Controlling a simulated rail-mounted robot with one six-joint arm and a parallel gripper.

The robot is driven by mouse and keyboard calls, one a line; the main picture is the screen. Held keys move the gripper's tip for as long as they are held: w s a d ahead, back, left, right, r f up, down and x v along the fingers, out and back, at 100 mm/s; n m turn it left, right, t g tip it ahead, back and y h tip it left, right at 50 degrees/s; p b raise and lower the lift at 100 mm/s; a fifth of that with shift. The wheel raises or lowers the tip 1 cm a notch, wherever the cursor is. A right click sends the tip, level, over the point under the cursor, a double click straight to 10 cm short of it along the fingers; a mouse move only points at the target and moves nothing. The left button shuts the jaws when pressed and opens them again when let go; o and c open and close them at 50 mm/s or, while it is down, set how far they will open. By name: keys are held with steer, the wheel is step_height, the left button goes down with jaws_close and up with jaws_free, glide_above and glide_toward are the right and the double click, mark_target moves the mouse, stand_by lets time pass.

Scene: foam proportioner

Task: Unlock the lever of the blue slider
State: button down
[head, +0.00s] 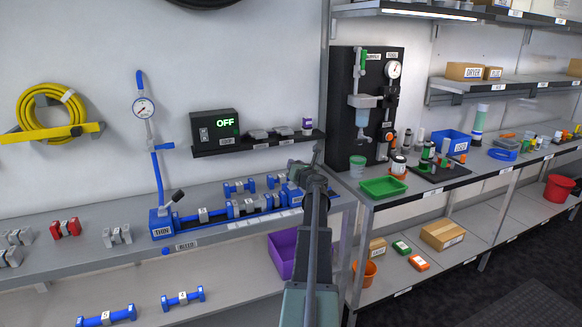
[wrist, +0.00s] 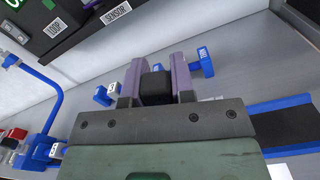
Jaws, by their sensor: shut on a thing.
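A blue rail fixture (head: 225,213) runs along the left bench, with a labelled blue end block (head: 161,224) at its left end. A dark-tipped lever (head: 178,196) sticks up at an angle near that block. My gripper (head: 305,172) is over the right end of the rail. In the wrist view, the purple-grey fingers of my gripper (wrist: 155,82) are shut on a black knob (wrist: 156,86).
Blue dumbbell-shaped parts (head: 240,186) lie just behind the rail. A purple bin (head: 284,255) is below the bench. The right bench holds a green tray (head: 384,187) and a black panel (head: 345,85).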

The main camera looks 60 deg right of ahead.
steer(key=c, duration=1)
jaws_free()
steer(key=shift+o, duration=0.2)
steer(key=v, duration=1)
steer(key=shift+s+a, duration=0.25)
steer(key=shift+s, duration=0.1)
